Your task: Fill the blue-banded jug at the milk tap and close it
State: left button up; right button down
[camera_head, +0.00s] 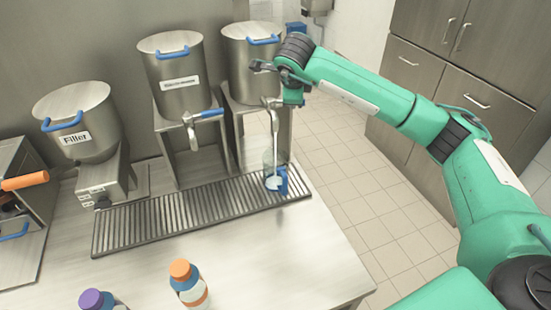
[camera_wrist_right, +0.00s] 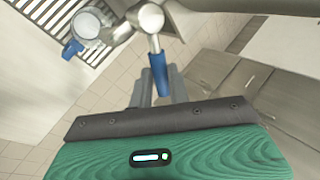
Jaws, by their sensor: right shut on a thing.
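The jug (camera_head: 268,178) stands on the drip grate under the right-hand tank's tap (camera_head: 270,103). It looks clear with a blue part on its side and something white in its lower part. A pale stream (camera_head: 275,140) runs down from the tap to the jug. In the right wrist view the jug (camera_wrist_right: 87,25) shows from above, round with a pale inside. My right gripper (camera_head: 290,88) is at that tap, shut on its blue handle (camera_wrist_right: 158,72), which sits between the fingers (camera_wrist_right: 158,88). My left gripper is out of view.
The right tank (camera_head: 250,65) bears no readable label. A middle tank (camera_head: 178,75) has a blue-handled tap. A tank labelled "Filler" (camera_head: 80,125) stands at left. The drip grate (camera_head: 180,215) is otherwise clear. Orange-capped (camera_head: 188,285) and purple-capped (camera_head: 97,302) bottles stand in front.

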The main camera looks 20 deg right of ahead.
jog(key=shift+s+a+m+g+h, duration=0.3)
jog(key=shift+s+a+m+h, duration=0.15)
jog(key=shift+m, duration=0.55)
jog(key=shift+s+a+m+g+h+b, duration=0.2)
jog(key=shift+a+m+g+h, duration=0.15)
jog(key=shift+m, duration=0.4)
jog(key=shift+s+a+m+g+h+b, duration=0.2)
jog(key=shift+a+m+g+h, duration=0.15)
jog(key=shift+m, duration=0.4)
dwell(5.5)
